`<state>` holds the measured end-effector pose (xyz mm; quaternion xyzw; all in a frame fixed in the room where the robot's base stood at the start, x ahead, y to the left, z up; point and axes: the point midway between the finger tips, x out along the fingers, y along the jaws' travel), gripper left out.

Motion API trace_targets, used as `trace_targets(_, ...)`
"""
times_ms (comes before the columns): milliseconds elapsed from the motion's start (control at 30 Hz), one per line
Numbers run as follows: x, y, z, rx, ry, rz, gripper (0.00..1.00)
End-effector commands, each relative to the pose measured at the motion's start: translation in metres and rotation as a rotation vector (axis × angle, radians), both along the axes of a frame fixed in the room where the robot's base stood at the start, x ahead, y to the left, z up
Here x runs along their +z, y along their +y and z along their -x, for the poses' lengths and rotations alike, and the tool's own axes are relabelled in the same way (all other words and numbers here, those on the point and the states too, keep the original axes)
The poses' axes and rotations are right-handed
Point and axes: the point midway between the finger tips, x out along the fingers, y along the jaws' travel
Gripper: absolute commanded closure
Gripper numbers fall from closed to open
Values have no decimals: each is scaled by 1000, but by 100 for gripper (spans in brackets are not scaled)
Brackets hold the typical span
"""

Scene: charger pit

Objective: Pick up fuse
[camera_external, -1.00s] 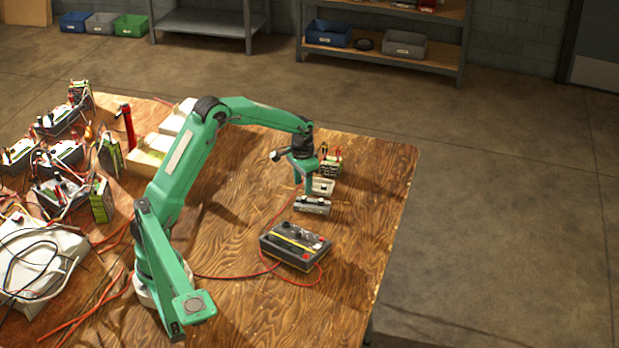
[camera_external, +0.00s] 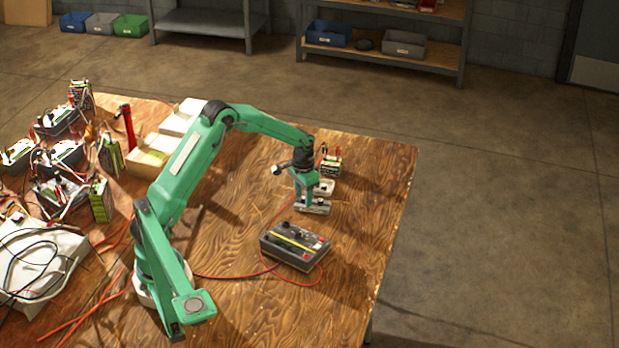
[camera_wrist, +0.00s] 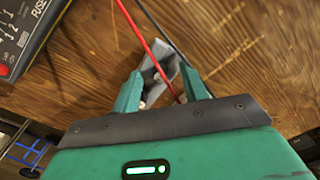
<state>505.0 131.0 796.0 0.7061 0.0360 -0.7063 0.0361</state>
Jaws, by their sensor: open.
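My gripper (camera_external: 306,201) is low over the table in the outside view, at a small grey block (camera_external: 318,208). In the wrist view my gripper (camera_wrist: 161,76) is open, its two green fingers apart. A small grey piece (camera_wrist: 150,66) shows between the fingers; whether it is the fuse I cannot tell.
A pale block (camera_external: 323,187) and a green-and-black battery (camera_external: 332,163) with clips stand just behind the gripper. A red cable (camera_external: 235,275) loops over the table around the dark box. Batteries, boxes and wires crowd the left. The table's right side is clear.

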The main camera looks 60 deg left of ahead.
Motion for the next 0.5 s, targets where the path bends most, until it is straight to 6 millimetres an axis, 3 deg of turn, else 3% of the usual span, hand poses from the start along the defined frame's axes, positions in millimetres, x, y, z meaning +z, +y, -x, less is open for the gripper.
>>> trace_targets(33, 0, 0, 0, 0, 0, 0, 56)
trace_targets(233, 0, 0, 0, 0, 0, 0, 95)
trace_targets(500, 0, 0, 0, 0, -1, 0, 96)
